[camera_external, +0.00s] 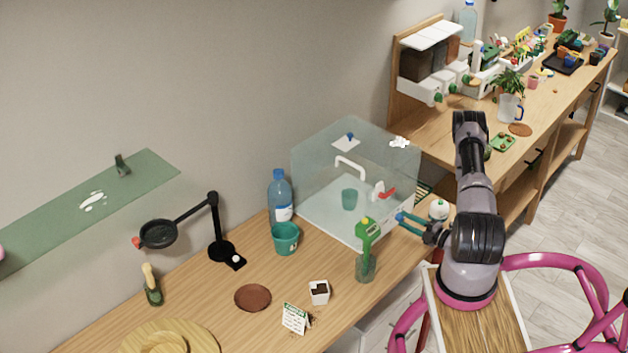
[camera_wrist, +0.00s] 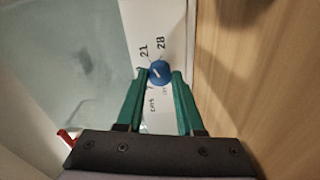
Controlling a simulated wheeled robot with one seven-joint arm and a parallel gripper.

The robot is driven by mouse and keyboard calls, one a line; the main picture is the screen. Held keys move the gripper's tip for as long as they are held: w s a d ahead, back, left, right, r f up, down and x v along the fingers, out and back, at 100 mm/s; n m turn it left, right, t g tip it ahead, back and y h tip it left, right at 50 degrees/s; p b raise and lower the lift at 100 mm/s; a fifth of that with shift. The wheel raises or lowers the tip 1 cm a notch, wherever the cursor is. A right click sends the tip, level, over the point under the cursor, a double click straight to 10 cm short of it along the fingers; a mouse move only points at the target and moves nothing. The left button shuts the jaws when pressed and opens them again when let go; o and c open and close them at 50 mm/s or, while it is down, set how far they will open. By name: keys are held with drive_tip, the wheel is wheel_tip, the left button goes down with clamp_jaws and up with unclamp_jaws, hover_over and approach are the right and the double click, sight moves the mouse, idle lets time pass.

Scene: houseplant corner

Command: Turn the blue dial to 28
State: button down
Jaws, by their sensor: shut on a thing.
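The blue dial (camera_wrist: 160,72) sits on a white panel strip in the wrist view, with the printed numbers 21 and 28 above it and smaller lettering below. A short pale mark on the dial seems to slant toward its upper left, on the 21 side, but it is small and blurred. My gripper (camera_wrist: 161,77) has its green fingers on either side of the dial, shut on it. In the external view my gripper (camera_external: 402,219) reaches the right front side of the clear glass case (camera_external: 322,163); the dial cannot be made out clearly there.
A red lever (camera_external: 385,193) and a white tap (camera_external: 351,165) show at the case. A teal pot (camera_external: 285,239) and a blue bottle (camera_external: 280,194) stand farther left on the wooden bench.

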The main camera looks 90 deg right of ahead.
drive_tip(key=shift+m, duration=0.4)
drive_tip(key=c, duration=0.5)
unclamp_jaws()
drive_tip(key=shift+c, duration=0.2)
drive_tip(key=v, duration=1)
drive_tip(key=shift+s+a, duration=0.25)
drive_tip(key=shift+s, duration=0.1)
